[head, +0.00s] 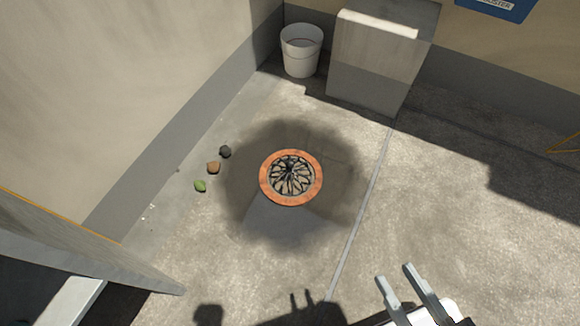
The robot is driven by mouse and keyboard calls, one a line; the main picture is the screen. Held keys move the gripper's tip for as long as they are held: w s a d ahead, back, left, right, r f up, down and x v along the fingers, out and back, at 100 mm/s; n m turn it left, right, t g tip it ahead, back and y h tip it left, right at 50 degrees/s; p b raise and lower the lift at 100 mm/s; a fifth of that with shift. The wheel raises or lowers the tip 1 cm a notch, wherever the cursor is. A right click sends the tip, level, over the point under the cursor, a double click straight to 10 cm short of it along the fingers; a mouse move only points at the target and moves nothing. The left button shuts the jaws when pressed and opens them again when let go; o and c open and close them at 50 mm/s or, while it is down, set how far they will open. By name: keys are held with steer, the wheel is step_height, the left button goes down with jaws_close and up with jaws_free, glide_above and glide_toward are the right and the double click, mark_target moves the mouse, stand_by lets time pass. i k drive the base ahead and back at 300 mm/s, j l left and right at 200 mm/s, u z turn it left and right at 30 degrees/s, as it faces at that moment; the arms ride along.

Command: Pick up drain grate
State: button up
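The drain grate (291,178) is a round, dark, patterned cover inside an orange-brown ring (268,190). It lies in the floor at the middle of the head view, within a dark stained patch. My gripper (399,275) is at the lower right of the view, apart from the grate and nearer to me. Its two grey fingers stand apart with nothing between them. No part of the grate is hidden by my gripper.
Several small lumps, such as a green one (200,186) and a dark one (225,151), lie left of the grate. A white bucket (301,50) and a grey block (372,70) stand by the back wall. Floor to the right is clear.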

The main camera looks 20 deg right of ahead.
mark_target(291, 169)
steer(key=i+l+u, duration=0.2)
steer(key=i, duration=0.4)
steer(key=i+l+u, duration=0.15)
steer(key=i+l, duration=0.3)
steer(key=i+u, duration=0.1)
steer(key=u, duration=0.9)
